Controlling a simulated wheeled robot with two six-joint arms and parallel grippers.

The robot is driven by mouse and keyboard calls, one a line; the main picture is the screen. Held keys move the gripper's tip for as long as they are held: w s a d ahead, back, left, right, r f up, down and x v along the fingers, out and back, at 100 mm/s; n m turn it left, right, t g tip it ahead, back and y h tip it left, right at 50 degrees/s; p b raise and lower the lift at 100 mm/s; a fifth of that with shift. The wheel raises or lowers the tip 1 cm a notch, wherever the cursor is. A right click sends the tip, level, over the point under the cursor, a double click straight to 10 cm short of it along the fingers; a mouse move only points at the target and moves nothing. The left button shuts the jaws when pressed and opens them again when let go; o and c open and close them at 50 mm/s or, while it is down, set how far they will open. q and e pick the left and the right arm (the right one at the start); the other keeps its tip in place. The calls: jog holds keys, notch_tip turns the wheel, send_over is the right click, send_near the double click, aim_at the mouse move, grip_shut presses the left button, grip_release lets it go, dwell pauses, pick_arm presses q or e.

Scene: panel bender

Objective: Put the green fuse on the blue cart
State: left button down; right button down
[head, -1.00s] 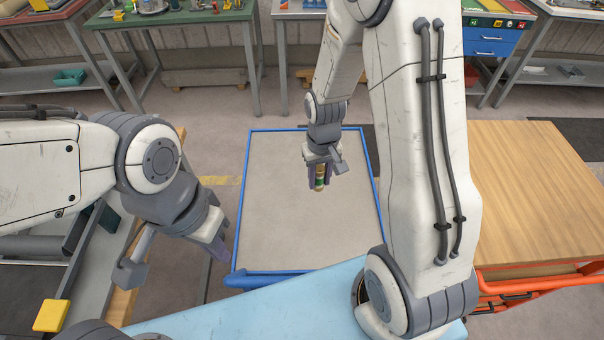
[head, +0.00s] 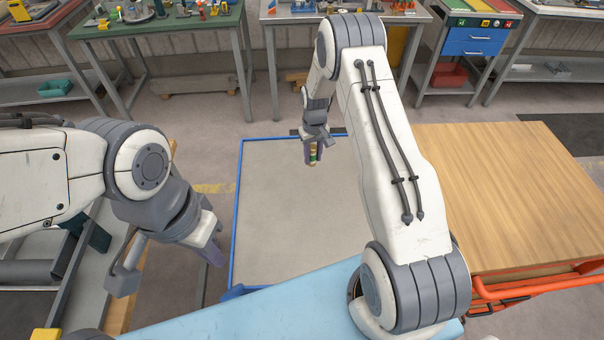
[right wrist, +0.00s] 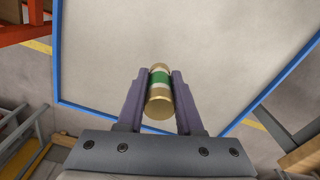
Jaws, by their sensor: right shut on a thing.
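The green fuse (right wrist: 160,80), a small cylinder with brass ends and a green band, is between the two purple fingers of my right gripper (right wrist: 160,92). In the head view the right gripper (head: 313,156) is shut on the fuse (head: 313,153) and holds it over the far part of the blue cart (head: 275,215). The cart has a grey top and a blue rim. The fuse appears to be above the top; the height is hard to tell. My left gripper (head: 212,250) hangs empty left of the cart, its fingers partly hidden.
An orange cart (head: 520,195) with a wooden top stands to the right of the blue cart. A light blue surface (head: 260,317) lies in front. Work tables, one with a green top (head: 160,22), stand at the back. The blue cart's visible top is clear.

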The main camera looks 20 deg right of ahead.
jog(key=w+a+f, duration=0.1)
jog(key=w+a+f+b, duration=0.1)
jog(key=a, duration=0.1)
jog(key=shift+w+f+b, duration=0.1)
jog(key=shift+f+b, duration=0.15)
jog(key=shift+b, duration=0.05)
jog(key=shift+f+b, duration=1.05)
jog(key=shift+f, duration=0.75)
jog(key=shift+f, duration=0.25)
jog(key=c, duration=0.6)
grip_release()
jog(key=shift+o, duration=0.2)
jog(key=shift+r, duration=0.1)
